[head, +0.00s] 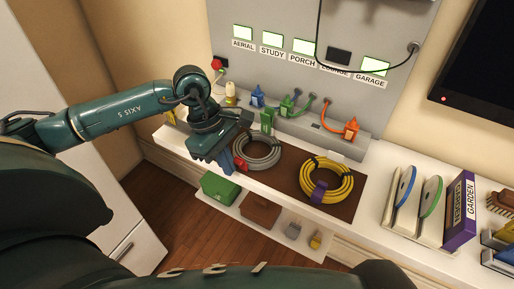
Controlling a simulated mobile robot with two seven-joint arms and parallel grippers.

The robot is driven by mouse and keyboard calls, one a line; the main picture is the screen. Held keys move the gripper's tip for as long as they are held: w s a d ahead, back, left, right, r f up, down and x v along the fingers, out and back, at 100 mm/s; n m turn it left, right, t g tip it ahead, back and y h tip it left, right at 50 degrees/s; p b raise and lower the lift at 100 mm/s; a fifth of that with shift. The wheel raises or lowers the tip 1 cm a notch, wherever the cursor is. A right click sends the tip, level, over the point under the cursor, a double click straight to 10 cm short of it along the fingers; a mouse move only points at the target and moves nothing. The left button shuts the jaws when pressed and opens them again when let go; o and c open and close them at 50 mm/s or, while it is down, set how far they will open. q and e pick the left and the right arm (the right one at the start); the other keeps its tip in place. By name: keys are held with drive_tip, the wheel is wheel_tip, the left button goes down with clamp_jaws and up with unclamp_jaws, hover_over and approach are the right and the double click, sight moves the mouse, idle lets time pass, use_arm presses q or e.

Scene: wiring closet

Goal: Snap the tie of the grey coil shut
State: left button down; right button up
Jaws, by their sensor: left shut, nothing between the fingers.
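The grey coil (262,154) lies on a brown mat (287,176) on the white bench. Its red tie (240,163) is on the coil's left side, and part of it is hidden by my gripper. I cannot tell from here whether the tie's strap is open or closed. My left gripper (224,167) is shut and empty, just left of the tie and pointing down. I cannot tell whether it touches the tie. My right gripper is not in view.
A yellow coil (341,183) with a purple tie (319,192) lies to the right on the mat. Coloured plugs, including an orange one (351,129), stand along a grey ledge behind. A lower shelf holds a green box (219,187).

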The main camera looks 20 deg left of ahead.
sight(237, 157)
use_arm(q)
drive_tip(key=shift+w, duration=0.1)
drive_tip(key=shift+w+d+b, duration=0.1)
drive_tip(key=shift+w+b, duration=0.2)
drive_tip(key=shift+w, duration=0.35)
drive_tip(key=shift+w, duration=0.1)
drive_tip(key=shift+w+d+b, duration=0.1)
drive_tip(key=shift+w+b, duration=0.35)
drive_tip(key=shift+w, duration=0.75)
drive_tip(key=shift+s+r+p, duration=0.2)
drive_tip(key=shift+r+p, duration=0.3)
drive_tip(key=shift+r, duration=0.5)
drive_tip(key=shift+s+r+p, duration=0.15)
drive_tip(key=shift+r+p, duration=0.4)
drive_tip(key=shift+r, duration=0.5)
drive_tip(key=shift+s+r+p, duration=0.2)
drive_tip(key=shift+r+p, duration=0.3)
drive_tip(key=shift+r, duration=0.5)
